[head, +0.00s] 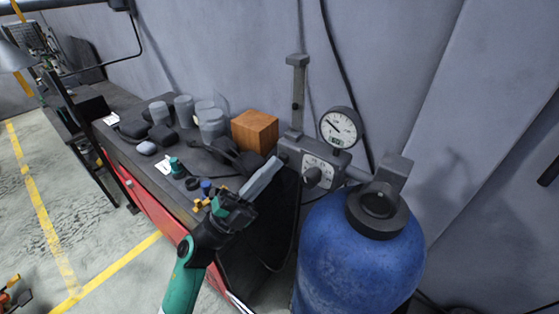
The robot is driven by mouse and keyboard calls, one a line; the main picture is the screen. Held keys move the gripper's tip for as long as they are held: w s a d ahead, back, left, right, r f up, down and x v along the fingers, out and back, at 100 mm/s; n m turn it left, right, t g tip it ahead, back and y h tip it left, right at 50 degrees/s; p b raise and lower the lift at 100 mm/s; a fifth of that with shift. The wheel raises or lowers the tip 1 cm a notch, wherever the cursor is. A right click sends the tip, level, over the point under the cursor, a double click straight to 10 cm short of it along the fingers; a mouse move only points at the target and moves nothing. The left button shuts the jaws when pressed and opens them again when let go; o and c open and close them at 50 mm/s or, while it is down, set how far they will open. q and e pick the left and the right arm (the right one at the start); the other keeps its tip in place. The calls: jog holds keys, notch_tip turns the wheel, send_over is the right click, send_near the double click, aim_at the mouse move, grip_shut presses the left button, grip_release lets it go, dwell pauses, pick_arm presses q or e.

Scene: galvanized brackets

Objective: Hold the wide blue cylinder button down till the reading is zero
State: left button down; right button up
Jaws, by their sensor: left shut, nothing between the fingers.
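The wide blue cylinder (358,255) stands upright at the lower right, with a dark round collar and cap (377,205) on top; I cannot make out for certain which part is its button. A round gauge (340,127) with a white face sits above it; its reading is too small to tell. My left gripper (269,168) is shut and empty, pointing up and right, left of the cylinder and apart from its cap. It appears in front of the bench's right end. My right gripper is not in view.
A grey valve box with a dark knob (312,177) is fixed behind the cylinder. A wooden block (255,131), grey canisters (211,124) and small parts crowd the dark bench with a red front (157,205). Open floor (60,240) lies at left.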

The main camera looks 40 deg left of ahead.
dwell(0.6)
pick_arm(q)
jog(key=shift+s+p, duration=0.55)
jog(key=shift+s, duration=0.4)
jog(key=s+p, duration=0.2)
jog(key=s, duration=0.3)
jog(key=shift+d, duration=0.2)
jog(key=shift+d, duration=0.15)
